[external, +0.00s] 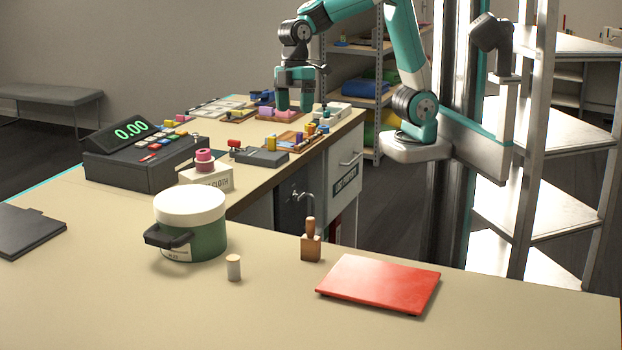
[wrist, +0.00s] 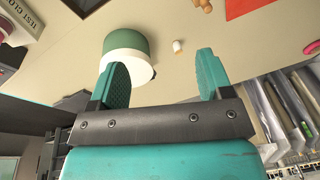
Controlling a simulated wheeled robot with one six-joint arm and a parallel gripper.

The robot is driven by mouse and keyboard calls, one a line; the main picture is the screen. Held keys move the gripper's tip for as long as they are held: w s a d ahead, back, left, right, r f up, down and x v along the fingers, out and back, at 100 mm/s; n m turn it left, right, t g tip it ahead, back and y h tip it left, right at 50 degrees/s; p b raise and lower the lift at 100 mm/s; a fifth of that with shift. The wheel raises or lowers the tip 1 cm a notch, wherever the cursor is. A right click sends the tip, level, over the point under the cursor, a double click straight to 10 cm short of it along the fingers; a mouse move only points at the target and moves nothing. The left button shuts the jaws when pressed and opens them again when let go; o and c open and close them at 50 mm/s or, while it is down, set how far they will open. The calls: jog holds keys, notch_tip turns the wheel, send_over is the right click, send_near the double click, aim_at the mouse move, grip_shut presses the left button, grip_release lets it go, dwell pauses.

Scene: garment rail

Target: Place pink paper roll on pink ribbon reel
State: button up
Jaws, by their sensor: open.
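My gripper (external: 294,106) is well to the right and farther back, over the far counter's small goods. In the wrist view its two fingers (wrist: 163,68) are wide apart with nothing between them.
A cash register (external: 150,158) stands left of the white box. A green pot with a white lid (external: 190,220) is in front of it. A wooden block with a handle (external: 311,246), a small cylinder (external: 234,267) and a red board (external: 380,285) lie nearer. The front counter is otherwise largely clear.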

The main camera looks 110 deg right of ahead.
jog(key=s+a+f+y, duration=0.1)
jog(key=s+a, duration=0.3)
jog(key=s, duration=0.6)
jog(key=s+a+f+n+y, duration=0.1)
jog(key=s+a, duration=0.3)
jog(key=s, duration=0.7)
jog(key=shift+s+f+g, duration=0.3)
jog(key=shift+f+g, duration=0.1)
jog(key=shift+f, duration=0.3)
